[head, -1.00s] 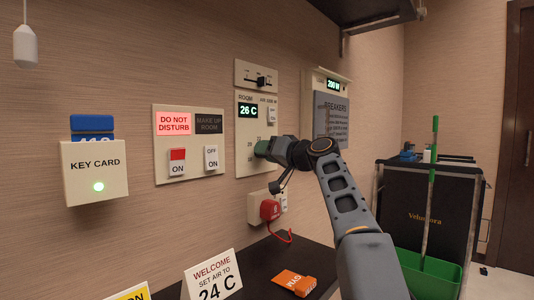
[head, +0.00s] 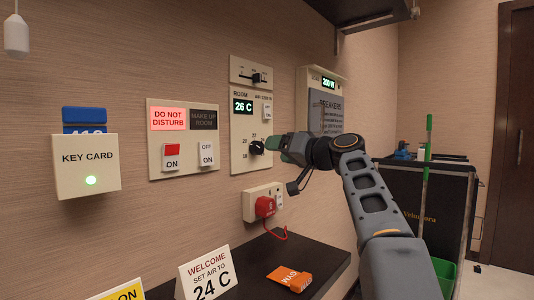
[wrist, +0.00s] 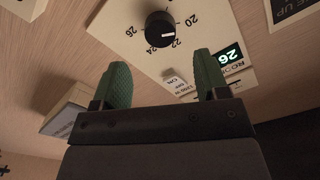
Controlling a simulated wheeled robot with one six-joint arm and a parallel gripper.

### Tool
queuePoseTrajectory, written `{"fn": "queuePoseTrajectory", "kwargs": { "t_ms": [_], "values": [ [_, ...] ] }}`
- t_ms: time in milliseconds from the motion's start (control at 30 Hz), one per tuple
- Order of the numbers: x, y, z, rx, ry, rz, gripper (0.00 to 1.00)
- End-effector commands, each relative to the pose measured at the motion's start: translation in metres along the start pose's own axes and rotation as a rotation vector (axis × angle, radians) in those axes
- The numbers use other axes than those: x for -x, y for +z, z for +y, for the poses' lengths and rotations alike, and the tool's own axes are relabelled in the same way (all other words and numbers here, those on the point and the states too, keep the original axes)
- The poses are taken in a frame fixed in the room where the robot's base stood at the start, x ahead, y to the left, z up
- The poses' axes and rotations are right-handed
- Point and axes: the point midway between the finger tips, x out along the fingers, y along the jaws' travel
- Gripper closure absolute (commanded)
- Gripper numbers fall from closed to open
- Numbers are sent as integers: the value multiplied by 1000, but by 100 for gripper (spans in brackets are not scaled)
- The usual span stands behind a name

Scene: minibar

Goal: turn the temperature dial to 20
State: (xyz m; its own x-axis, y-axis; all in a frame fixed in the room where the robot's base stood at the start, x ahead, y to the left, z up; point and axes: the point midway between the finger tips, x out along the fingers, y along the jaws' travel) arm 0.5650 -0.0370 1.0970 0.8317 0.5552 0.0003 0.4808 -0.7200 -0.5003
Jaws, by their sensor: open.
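The temperature dial (head: 257,147) is a black round knob on the cream room panel (head: 240,165). In the wrist view the dial (wrist: 159,29) is fully visible, with its white mark pointing towards about 22. The numbers 20, 22, 24 and 26 are printed around it. The room display (head: 243,106) reads 26 C. My gripper (head: 280,146) has green fingers and is just right of the dial in the head view, apart from it. In the wrist view my gripper (wrist: 160,68) is open and empty, with the dial beyond the gap between the fingertips.
A slider (head: 256,77) sits above the display and a small switch (head: 267,112) beside it. A red plug (head: 265,206) in a socket is below. The Do Not Disturb panel (head: 183,155) is left, the breaker box (head: 325,88) right. A dark shelf (head: 300,255) lies underneath.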

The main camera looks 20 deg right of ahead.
Motion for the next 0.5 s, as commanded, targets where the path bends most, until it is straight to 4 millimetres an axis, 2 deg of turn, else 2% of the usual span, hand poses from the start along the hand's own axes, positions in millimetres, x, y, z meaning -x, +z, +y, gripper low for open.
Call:
{"fn": "queuePoseTrajectory", "kwargs": {
  "t_ms": [33,200,500],
  "values": [
    [12,0,1,1,4,2,32],
    [42,0,0,1,3,2,32],
    [69,0,0,0,0,0,32]
  ]
}}
